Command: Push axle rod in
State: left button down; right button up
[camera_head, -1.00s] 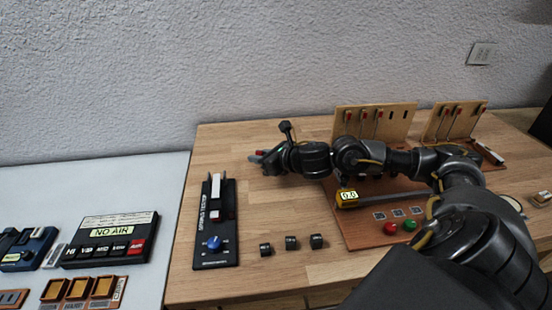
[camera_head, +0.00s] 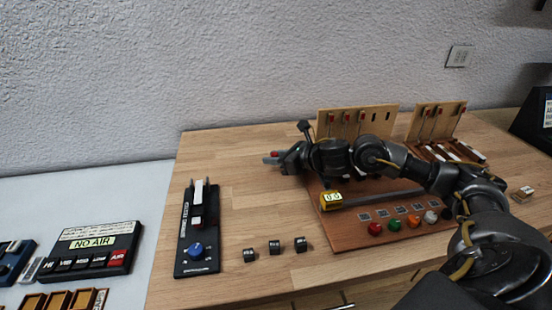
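The brown piano action board (camera_head: 350,234) lies on the wooden bench, with an upright panel (camera_head: 385,112) of red-tipped pieces behind it. A long grey bar (camera_head: 385,198) runs right from a yellow display box (camera_head: 331,201) on the board; I cannot tell whether this is the axle rod. My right arm reaches in from the right across the board and hides much of its middle. My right gripper (camera_head: 270,158) points left, above the bench just left of the board. Its fingers are too small to tell open from shut. My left gripper is out of view.
A second upright panel (camera_head: 436,121) stands at the back right. Several coloured buttons (camera_head: 395,227) line the board's front. A black slider unit (camera_head: 198,235) and small dark blocks (camera_head: 275,247) lie left of the board. The bench's back left is clear.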

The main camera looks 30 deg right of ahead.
jog(key=shift+o, duration=0.8)
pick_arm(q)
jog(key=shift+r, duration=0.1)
pick_arm(e)
jog(key=shift+r, duration=0.1)
